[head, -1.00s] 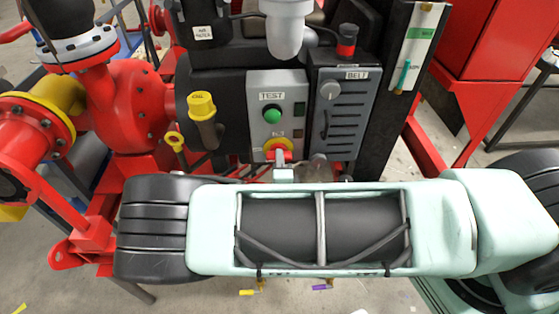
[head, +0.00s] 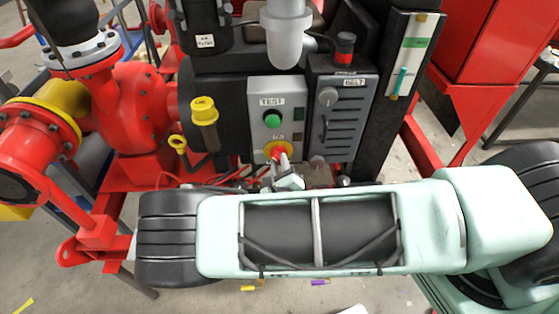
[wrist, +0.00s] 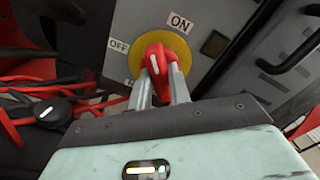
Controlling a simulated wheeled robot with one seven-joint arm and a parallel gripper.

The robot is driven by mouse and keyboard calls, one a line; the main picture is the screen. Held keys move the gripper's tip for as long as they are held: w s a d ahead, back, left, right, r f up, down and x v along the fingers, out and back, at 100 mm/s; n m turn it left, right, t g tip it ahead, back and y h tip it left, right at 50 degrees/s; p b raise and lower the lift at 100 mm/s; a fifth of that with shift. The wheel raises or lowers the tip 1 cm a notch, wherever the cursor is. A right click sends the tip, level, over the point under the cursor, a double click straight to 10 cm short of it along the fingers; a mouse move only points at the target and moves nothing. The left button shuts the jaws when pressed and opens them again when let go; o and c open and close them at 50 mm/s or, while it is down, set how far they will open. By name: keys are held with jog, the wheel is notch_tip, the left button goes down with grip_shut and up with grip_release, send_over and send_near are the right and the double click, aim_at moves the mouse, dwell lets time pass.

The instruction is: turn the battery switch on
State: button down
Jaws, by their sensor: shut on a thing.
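The battery switch is a red handle (wrist: 154,61) on a round yellow plate (wrist: 181,47), on the front of a grey box. The plate also shows in the head view (head: 289,148), low on the box. In the wrist view an OFF label (wrist: 119,45) lies left of the plate and an ON label (wrist: 180,22) above right. The handle's white mark runs roughly upright in that view, between the two labels. My gripper (wrist: 161,74) is shut on the handle, one finger on each side. In the head view my gripper (head: 281,163) is tilted, and my arm hides what lies below.
A green TEST button (head: 272,120) sits above the switch. A grey BELT cover (head: 345,115) stands close on the right. Red cables (wrist: 35,92) and a black round part (wrist: 47,113) lie left of my gripper in the wrist view.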

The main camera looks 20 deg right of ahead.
jog(key=shift+m+p, duration=1.25)
jog(key=shift+m, duration=2.45)
jog(key=shift+s+f, duration=0.1)
jog(key=c, duration=1.3)
grip_release()
jog(key=shift+a, duration=0.1)
jog(key=b+v, duration=0.6)
jog(key=v, duration=1.1)
jog(key=shift+s, duration=0.15)
jog(key=shift+r+m, duration=0.2)
jog(key=shift+m, duration=0.1)
